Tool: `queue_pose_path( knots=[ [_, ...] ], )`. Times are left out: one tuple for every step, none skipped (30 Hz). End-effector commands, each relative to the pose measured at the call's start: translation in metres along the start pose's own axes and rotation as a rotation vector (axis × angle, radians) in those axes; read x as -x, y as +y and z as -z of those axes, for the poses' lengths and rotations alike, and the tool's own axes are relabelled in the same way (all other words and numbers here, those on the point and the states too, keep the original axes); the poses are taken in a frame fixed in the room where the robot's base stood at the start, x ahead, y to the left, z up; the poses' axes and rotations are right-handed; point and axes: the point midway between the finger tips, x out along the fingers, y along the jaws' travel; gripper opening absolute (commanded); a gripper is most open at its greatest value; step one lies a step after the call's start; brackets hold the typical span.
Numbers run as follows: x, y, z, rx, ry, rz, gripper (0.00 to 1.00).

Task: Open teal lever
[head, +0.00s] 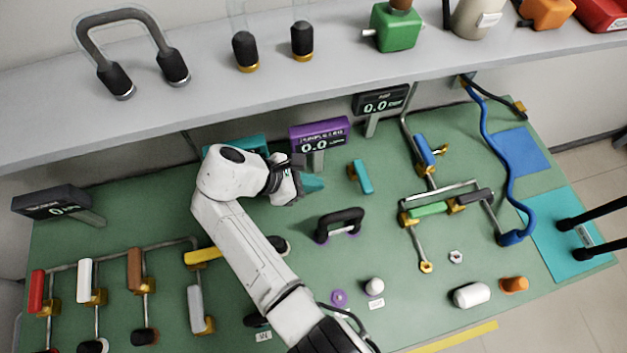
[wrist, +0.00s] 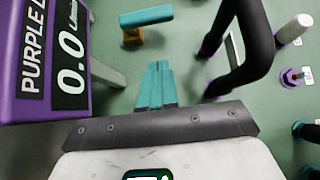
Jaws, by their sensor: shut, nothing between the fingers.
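The teal lever (head: 362,177) stands on the green board right of my gripper, its handle on a small gold-brown base. In the wrist view the teal lever (wrist: 146,17) lies crosswise at the top, with its base below the handle. My gripper (head: 318,184) is just left of the lever and apart from it. In the wrist view my gripper (wrist: 157,70) shows its teal fingers pressed together, empty, pointing toward the lever with a gap of green board between.
A purple display (head: 320,135) stands behind my gripper and fills the left of the wrist view. A black arched handle (head: 340,225) stands in front, on the right of the wrist view. A black display (head: 381,101) is behind the lever. Pipes with a blue lever (head: 424,150) lie to the right.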

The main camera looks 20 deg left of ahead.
Motion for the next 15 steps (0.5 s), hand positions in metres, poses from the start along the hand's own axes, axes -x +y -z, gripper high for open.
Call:
queue_pose_path(
  knots=[
    [-0.016,-0.001,0.005,-0.002,0.0,0.003,0.0],
    [-0.022,-0.001,0.005,-0.002,0.0,0.003,0.0],
    [-0.03,-0.001,0.005,-0.002,0.0,0.003,0.0],
    [-0.036,-0.001,0.005,-0.002,0.001,0.003,0.0],
    [-0.042,-0.001,0.005,-0.002,0.0,0.003,0.0],
    [-0.05,-0.001,0.005,-0.003,0.0,0.003,0.0],
    [-0.055,-0.001,0.005,-0.003,0.0,0.002,0.0],
    [-0.06,0.0,0.005,-0.003,0.0,0.002,0.0],
    [-0.067,-0.001,0.005,-0.002,0.0,0.002,0.0],
    [-0.072,-0.001,0.005,-0.002,0.0,0.003,0.0],
    [-0.077,-0.001,0.004,-0.002,0.0,0.003,0.0],
    [-0.078,0.0,-0.005,-0.004,0.0,0.002,0.0],
    [-0.081,0.0,-0.009,-0.005,0.0,0.001,0.0],
    [-0.084,0.0,-0.012,-0.004,0.0,0.001,0.0],
    [-0.087,0.0,-0.015,-0.003,0.0,0.001,0.0]
  ],
)
